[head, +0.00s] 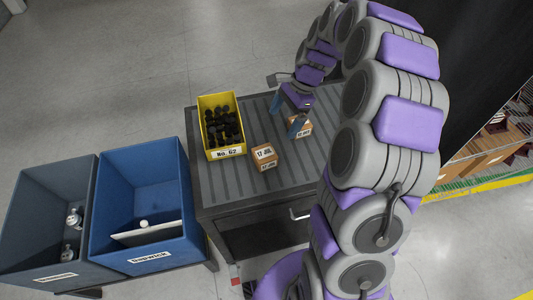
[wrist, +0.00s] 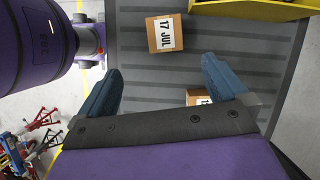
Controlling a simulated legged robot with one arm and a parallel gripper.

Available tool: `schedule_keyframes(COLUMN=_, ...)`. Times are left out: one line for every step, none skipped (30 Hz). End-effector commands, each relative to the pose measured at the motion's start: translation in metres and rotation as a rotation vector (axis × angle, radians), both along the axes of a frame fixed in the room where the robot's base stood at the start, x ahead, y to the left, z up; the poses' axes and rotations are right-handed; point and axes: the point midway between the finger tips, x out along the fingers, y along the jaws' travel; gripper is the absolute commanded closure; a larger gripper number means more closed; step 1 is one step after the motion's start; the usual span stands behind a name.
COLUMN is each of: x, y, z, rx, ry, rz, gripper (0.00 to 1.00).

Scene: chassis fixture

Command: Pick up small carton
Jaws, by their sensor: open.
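A small brown carton (head: 264,157) with a white "17 JUL" label stands on the ribbed grey cart top (head: 240,181). It also shows at the top of the wrist view (wrist: 165,33), beyond the fingertips and clear of them. A second small carton (head: 301,127) stands further right, partly hidden by my gripper. In the wrist view this second carton (wrist: 197,97) is between the fingers near the right one, its lower part hidden by the gripper body. My gripper (head: 288,115) is open with blue fingers, which also show in the wrist view (wrist: 163,80). It holds nothing.
A yellow bin (head: 225,152) labelled "No. 62" with dark parts stands on the cart, left of the cartons. A wire shelf with boxes (head: 480,165) is at right.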

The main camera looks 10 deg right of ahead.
Motion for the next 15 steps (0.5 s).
schedule_keyframes(x=0.004, y=-0.003, z=-0.002, rx=0.002, ry=0.008, rz=-0.025, gripper=0.00)
schedule_keyframes(x=0.006, y=-0.004, z=-0.004, rx=0.002, ry=0.010, rz=-0.036, gripper=0.00)
schedule_keyframes(x=0.008, y=-0.005, z=-0.006, rx=0.003, ry=0.014, rz=-0.049, gripper=0.00)
schedule_keyframes(x=0.009, y=-0.005, z=-0.008, rx=0.003, ry=0.015, rz=-0.055, gripper=0.00)
schedule_keyframes(x=0.010, y=-0.005, z=-0.011, rx=0.003, ry=0.016, rz=-0.060, gripper=0.00)
schedule_keyframes(x=0.010, y=-0.005, z=-0.015, rx=0.005, ry=0.018, rz=-0.061, gripper=0.00)
schedule_keyframes(x=0.009, y=-0.004, z=-0.019, rx=0.006, ry=0.020, rz=-0.062, gripper=0.00)
schedule_keyframes(x=0.008, y=-0.002, z=-0.024, rx=0.008, ry=0.021, rz=-0.061, gripper=0.00)
schedule_keyframes(x=0.007, y=0.000, z=-0.031, rx=0.008, ry=0.023, rz=-0.060, gripper=0.00)
schedule_keyframes(x=0.007, y=0.002, z=-0.037, rx=0.008, ry=0.022, rz=-0.059, gripper=0.00)
schedule_keyframes(x=0.007, y=0.005, z=-0.043, rx=0.007, ry=0.021, rz=-0.059, gripper=0.00)
schedule_keyframes(x=0.007, y=0.007, z=-0.050, rx=0.007, ry=0.019, rz=-0.059, gripper=0.00)
schedule_keyframes(x=0.007, y=0.009, z=-0.056, rx=0.007, ry=0.019, rz=-0.059, gripper=0.00)
schedule_keyframes(x=0.006, y=0.011, z=-0.061, rx=0.007, ry=0.019, rz=-0.059, gripper=0.00)
schedule_keyframes(x=0.006, y=0.014, z=-0.068, rx=0.008, ry=0.020, rz=-0.059, gripper=0.00)
